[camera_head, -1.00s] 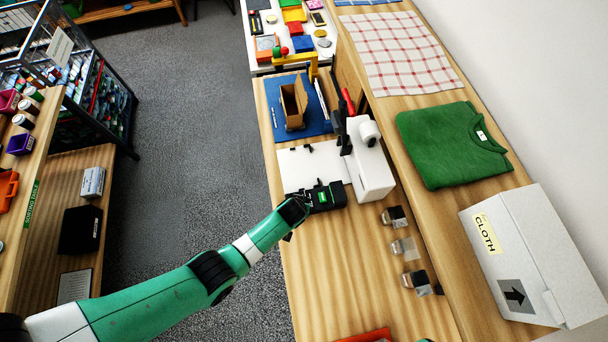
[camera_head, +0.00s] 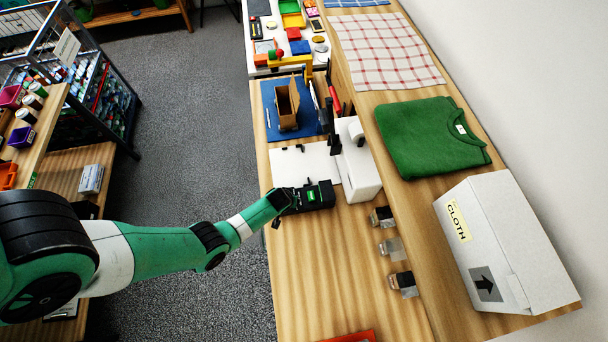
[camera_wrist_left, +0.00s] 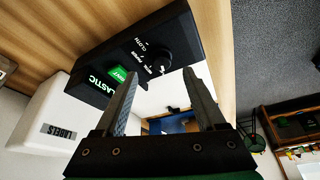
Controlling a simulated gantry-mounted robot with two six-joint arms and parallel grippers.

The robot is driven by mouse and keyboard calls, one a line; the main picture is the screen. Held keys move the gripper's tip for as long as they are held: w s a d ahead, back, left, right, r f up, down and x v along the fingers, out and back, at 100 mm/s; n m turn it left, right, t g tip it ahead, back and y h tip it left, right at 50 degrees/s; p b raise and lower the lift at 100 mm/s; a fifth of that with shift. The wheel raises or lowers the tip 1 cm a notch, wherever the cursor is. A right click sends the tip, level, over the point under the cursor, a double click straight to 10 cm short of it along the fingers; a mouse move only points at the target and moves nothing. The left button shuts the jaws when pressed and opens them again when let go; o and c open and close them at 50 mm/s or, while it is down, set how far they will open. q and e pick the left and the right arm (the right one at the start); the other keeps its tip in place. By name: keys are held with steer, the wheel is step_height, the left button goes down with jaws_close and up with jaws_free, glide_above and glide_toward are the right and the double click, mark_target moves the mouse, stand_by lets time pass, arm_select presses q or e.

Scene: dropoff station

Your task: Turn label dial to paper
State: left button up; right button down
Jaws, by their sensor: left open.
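The label dial (camera_wrist_left: 157,62) is a black knob on a black box (camera_head: 318,196), which also shows in the left wrist view (camera_wrist_left: 165,30). White words by the dial include CLOTH. A green lit patch (camera_wrist_left: 119,74) and the word PLASTIC show beside it. I cannot tell which word the dial points at. My left gripper (camera_head: 287,196) is at the left end of the box. In the left wrist view its fingers (camera_wrist_left: 160,80) are apart, with the dial just beyond and between their tips. Contact is not clear. My right gripper is out of view.
A white machine (camera_head: 356,165) stands right of the box, marked LABELS in the wrist view. A white plate (camera_head: 300,165) and an open carton (camera_head: 287,104) lie behind. The front counter (camera_head: 320,280) is mostly clear.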

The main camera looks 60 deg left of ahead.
arm_select(q)
steer(key=b+x, duration=0.1)
steer(key=x, duration=0.1)
steer(key=b+x, duration=0.1)
steer(key=x, duration=0.1)
steer(key=shift+s+d, duration=0.1)
steer(key=shift+s, duration=0.15)
steer(key=shift+w+a+f+b, duration=0.15)
steer(key=shift+a+f+b, duration=0.1)
steer(key=shift+f+b, duration=0.1)
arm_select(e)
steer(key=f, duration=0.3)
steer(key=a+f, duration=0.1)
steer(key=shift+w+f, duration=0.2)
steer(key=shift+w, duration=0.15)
arm_select(q)
jaws_close()
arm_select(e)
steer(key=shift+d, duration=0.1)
